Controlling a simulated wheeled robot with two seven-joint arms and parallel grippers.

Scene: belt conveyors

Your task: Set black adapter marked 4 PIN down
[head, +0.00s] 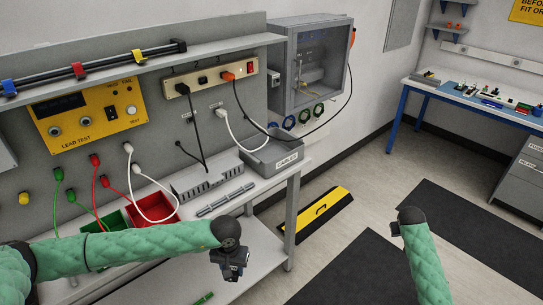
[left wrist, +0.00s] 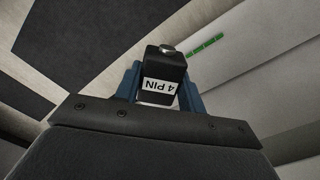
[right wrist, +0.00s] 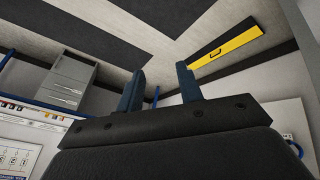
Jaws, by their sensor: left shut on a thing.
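The black adapter (left wrist: 165,72) shows in the left wrist view with a white label reading 4 PIN and a round metal end. My left gripper (head: 230,272) is shut on it, with a blue finger on each side. In the head view the left gripper hangs in front of the workbench's front edge, apart from the bench top; the adapter is hard to tell from the dark gripper there. My right gripper (right wrist: 160,82) is open and empty in the right wrist view, its two blue fingers apart.
The workbench (head: 268,190) carries a grey slotted unit (head: 203,177), a grey labelled bin (head: 273,158), a red bin (head: 153,203) and a green bin (head: 104,226). A yellow-black floor block (head: 317,214) lies right of the bench.

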